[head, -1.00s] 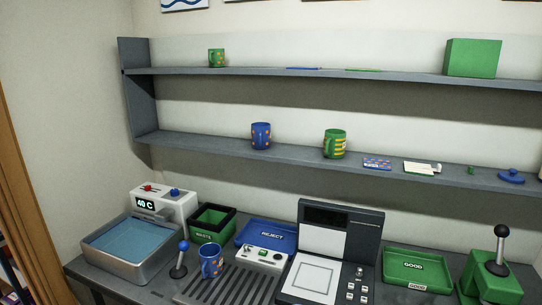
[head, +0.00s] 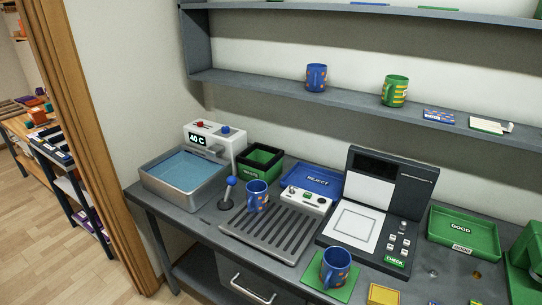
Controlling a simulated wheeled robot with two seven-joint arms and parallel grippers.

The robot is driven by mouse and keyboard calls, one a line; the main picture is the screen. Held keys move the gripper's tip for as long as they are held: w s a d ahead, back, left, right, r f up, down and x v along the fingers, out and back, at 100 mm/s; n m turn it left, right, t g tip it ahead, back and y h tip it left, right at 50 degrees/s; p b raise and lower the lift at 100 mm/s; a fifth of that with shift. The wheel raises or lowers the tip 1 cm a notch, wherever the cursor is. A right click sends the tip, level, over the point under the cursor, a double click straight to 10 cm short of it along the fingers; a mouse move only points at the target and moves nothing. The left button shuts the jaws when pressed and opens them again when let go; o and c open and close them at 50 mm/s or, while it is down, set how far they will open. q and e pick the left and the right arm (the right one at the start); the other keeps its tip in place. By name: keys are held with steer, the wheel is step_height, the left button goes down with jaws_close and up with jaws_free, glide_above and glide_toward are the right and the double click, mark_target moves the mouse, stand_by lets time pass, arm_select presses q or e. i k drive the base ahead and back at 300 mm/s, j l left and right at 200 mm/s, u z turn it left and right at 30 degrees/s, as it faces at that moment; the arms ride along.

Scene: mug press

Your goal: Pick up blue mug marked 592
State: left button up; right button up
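Three blue mugs with orange marks show in the head view. One blue mug (head: 257,195) stands on the back left of the slatted drain grate. Another blue mug (head: 335,268) stands on a green mat (head: 312,272) at the counter's front edge. A third blue mug (head: 316,77) stands on the shelf. The number 592 is not readable on any of them. Neither of my grippers is in view.
A water basin (head: 157,188), a blue-knobbed lever (head: 227,193), a waste bin (head: 275,171), a blue reject tray (head: 325,175), a press panel (head: 347,226) and a green good tray (head: 445,225) crowd the counter. A green mug (head: 394,91) stands on the shelf (head: 290,93).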

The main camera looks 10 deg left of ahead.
mark_target(336, 262)
steer(key=k+l+z, duration=0.1)
steer(key=k+z, duration=0.2)
steer(key=k, duration=0.25)
steer(key=k+l+z, duration=0.3)
steer(key=k, duration=0.3)
steer(key=j, duration=0.1)
